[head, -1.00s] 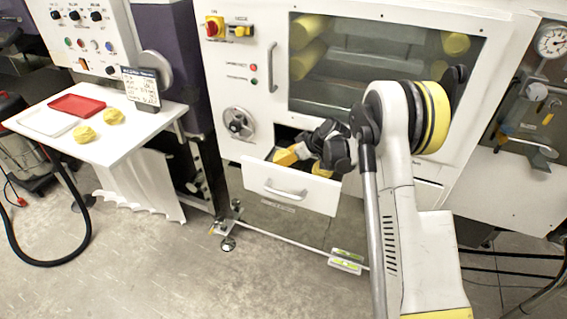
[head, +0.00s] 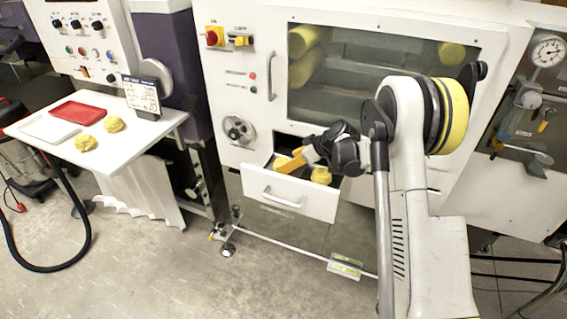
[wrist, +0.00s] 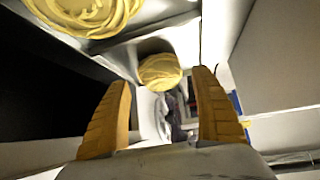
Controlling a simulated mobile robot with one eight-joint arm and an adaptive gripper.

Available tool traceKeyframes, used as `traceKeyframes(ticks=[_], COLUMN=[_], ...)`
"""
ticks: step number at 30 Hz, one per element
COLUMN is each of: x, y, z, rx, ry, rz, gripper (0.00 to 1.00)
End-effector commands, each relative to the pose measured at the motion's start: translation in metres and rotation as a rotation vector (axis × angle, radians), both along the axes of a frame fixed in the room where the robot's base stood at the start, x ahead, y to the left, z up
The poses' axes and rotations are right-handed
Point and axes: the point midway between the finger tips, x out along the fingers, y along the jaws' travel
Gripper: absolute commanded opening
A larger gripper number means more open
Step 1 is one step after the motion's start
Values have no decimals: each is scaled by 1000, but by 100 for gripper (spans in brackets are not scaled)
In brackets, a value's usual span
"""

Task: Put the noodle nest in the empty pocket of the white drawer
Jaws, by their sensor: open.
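The white drawer (head: 320,206) is pulled out below the machine's window. A yellow noodle nest (head: 320,175) lies in its right part, beside my gripper (head: 287,163). More yellow shows behind my fingers, mostly hidden. My gripper is open, with its orange fingers low over the drawer, pointing down and left. In the wrist view one nest (wrist: 160,71) sits just beyond and between my spread fingertips (wrist: 162,80), with no clear contact. Another nest (wrist: 85,14) lies in a white pocket at upper left. I cannot tell which pocket is empty.
A white side table (head: 130,140) at left holds two more nests (head: 86,143) (head: 114,124), a red tray (head: 78,111), a white tray (head: 48,127) and a small display (head: 141,93). The machine face rises close behind the drawer.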

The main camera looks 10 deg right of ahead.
Motion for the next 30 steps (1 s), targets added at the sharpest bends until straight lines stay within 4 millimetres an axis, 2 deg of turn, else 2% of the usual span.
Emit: traceKeyframes(ticks=[1,3,9,14,17,20,23,27,30], x=[-6,-15,-32,-41,-51,-74,-111,-170,-217], y=[-7,-15,-32,-36,-30,-18,-4,12,20], z=[13,25,48,59,78,111,149,191,211], rx=[0,0,-1,-1,-7,-19,-38,-60,-73], ry=[0,0,0,4,27,71,121,170,190], rz=[-3,-3,-2,-5,-32,-92,-177,-309,-400], gripper=[75,75,75,75,75,75,75,75,75])
